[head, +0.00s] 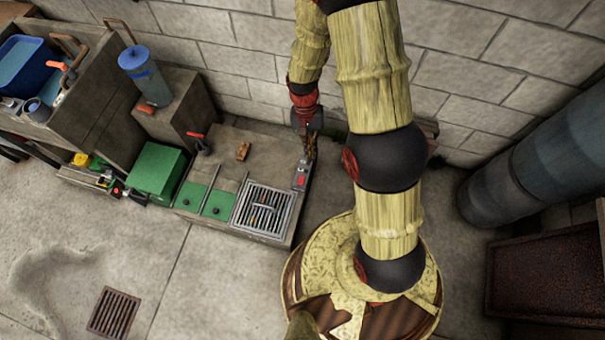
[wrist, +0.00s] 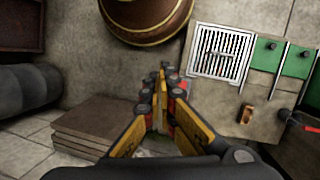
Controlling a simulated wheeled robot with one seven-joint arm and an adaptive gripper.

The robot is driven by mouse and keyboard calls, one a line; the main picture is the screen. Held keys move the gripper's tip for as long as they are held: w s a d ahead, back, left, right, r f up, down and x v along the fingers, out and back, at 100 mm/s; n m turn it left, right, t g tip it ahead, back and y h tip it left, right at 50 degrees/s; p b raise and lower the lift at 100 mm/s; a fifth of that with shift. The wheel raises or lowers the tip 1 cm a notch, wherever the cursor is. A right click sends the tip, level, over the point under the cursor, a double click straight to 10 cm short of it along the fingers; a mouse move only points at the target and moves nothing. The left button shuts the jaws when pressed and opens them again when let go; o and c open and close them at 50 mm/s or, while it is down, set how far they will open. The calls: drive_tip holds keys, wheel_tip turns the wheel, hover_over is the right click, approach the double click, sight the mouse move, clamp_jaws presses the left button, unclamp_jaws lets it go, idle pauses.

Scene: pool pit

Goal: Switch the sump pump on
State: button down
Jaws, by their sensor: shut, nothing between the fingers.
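A small grey switch box (head: 301,175) with a red part (head: 301,181) sits on the right edge of the low concrete block, beside the sump grate. I cannot tell from the red part whether it is on or off. My gripper (head: 311,152) points down just behind the box, its fingers shut and empty. In the wrist view my gripper (wrist: 161,75) hides most of the box, with a bit of red (wrist: 182,85) beside the fingers. I cannot tell whether the fingertips touch the box. The metal sump grate (head: 263,209) lies left of the box; the pump is not clearly visible.
Green panels (head: 202,198) and a green box (head: 157,171) lie left of the grate. A red-handled valve (head: 201,143) and a small orange-brown block (head: 243,151) stand on the concrete block. A blue-lidded canister (head: 145,75) is behind. Large pipes (head: 540,165) fill the right side.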

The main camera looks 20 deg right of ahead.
wheel_tip(320, 180, down, 27)
drive_tip(key=m, duration=1)
drive_tip(key=m+t, duration=0.3)
drive_tip(key=m, duration=0.6)
hover_over(302, 177)
wheel_tip(302, 177, down, 4)
drive_tip(key=shift+d+r+m+t, duration=0.15)
drive_tip(key=shift+m+t, duration=0.15)
drive_tip(key=shift+m, duration=0.3)
wheel_tip(302, 177, down, 14)
drive_tip(key=b, duration=0.5)
drive_tip(key=shift+b, duration=0.3)
